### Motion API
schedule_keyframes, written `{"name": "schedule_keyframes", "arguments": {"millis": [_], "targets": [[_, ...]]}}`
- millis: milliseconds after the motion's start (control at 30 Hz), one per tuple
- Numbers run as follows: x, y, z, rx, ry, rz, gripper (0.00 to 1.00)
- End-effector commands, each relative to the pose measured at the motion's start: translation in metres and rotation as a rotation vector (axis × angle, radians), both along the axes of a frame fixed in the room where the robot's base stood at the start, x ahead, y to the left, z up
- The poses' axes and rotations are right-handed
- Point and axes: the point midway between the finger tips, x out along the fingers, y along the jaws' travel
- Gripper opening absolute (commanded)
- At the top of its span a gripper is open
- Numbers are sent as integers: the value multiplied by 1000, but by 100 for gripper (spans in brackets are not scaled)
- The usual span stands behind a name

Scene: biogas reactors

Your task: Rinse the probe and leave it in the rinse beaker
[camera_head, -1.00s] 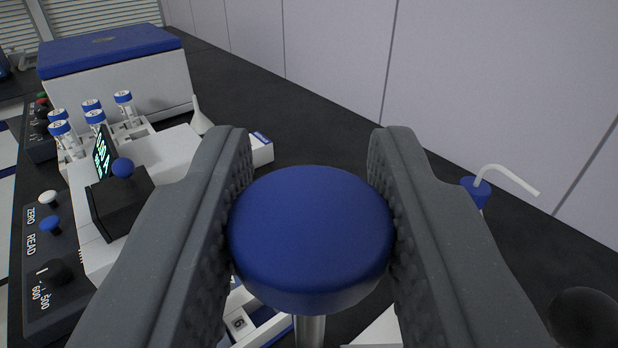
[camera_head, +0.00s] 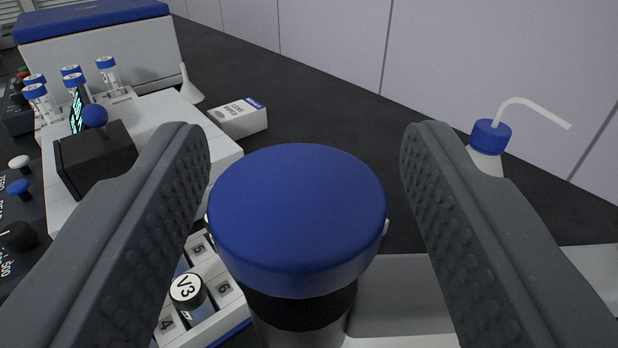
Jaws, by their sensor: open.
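My gripper (camera_head: 305,135) is open, with one dark ribbed finger on each side of a round blue cap (camera_head: 298,212). Gaps show between the cap and both fingers. The cap appears to be the top of the probe. Below it show a black band and a grey cylindrical part (camera_head: 300,330), cut off by the picture's lower edge. The cap hides most of what is under it, so I cannot tell whether the probe stands in the rinse beaker.
A numbered white rack (camera_head: 228,290) with a vial marked V3 (camera_head: 187,292) lies at lower left. A white instrument with a black block (camera_head: 95,160) and several blue-capped vials stands left. A small white box (camera_head: 238,118) lies behind. A wash bottle (camera_head: 490,138) stands right.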

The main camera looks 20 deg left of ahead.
Motion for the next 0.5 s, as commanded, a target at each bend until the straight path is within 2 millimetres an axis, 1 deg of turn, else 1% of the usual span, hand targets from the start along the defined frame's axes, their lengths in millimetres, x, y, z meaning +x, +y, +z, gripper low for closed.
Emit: {"name": "schedule_keyframes", "arguments": {"millis": [167,267,500], "targets": [[-9,-3,0,0,1,-1,52],[-22,-8,0,0,1,-3,52],[-63,-21,0,-2,2,-3,52]]}}
